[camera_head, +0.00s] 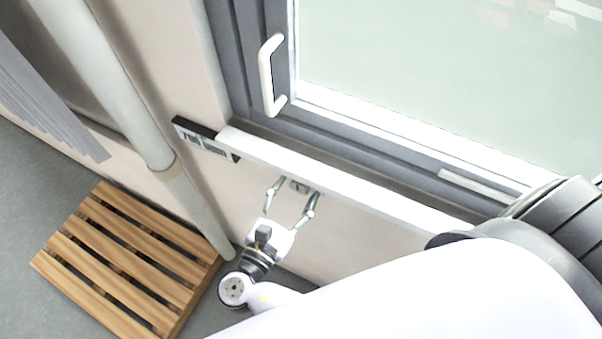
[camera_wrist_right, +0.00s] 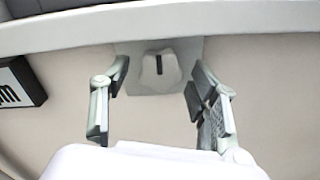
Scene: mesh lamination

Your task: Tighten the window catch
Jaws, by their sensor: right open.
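A small grey knob with a dark slot (camera_wrist_right: 160,70) sits on a flat grey plate (camera_wrist_right: 126,52) just under the white window sill; it looks like the catch. In the head view the same fitting (camera_head: 298,186) is tiny, below the sill's front edge. A white window handle (camera_head: 267,78) stands upright on the dark grey frame. My right gripper (camera_head: 292,194) is open, its fingers pointing up at the wall on either side of the knob. In the right wrist view the open fingers (camera_wrist_right: 157,84) flank the knob with clear gaps and hold nothing. My left gripper is not in view.
The white sill (camera_head: 340,184) runs directly above the fitting. A pale vertical pipe (camera_head: 130,105) and a wooden pallet (camera_head: 125,262) are farther left.

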